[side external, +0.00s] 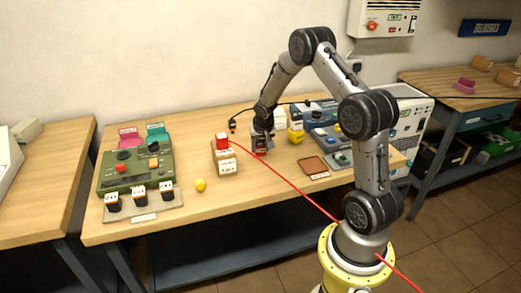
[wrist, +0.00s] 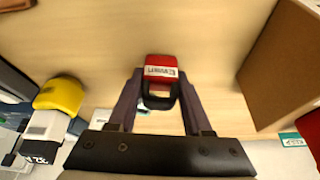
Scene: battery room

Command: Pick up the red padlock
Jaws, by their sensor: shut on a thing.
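The red padlock (wrist: 161,68) has a white label and a dark shackle. In the wrist view it sits between the two fingertips of my gripper (wrist: 160,92), which is shut on it. In the side view my gripper (side external: 260,146) points down over the middle of the workbench, right of a cardboard box. The padlock is mostly hidden there by the fingers, and I cannot tell whether it touches the tabletop.
The cardboard box (side external: 225,161) with a red item (side external: 222,140) on top stands close left; its side (wrist: 285,65) shows in the wrist view. A yellow-topped item (side external: 296,134) is close right. A green panel (side external: 135,170) stands left.

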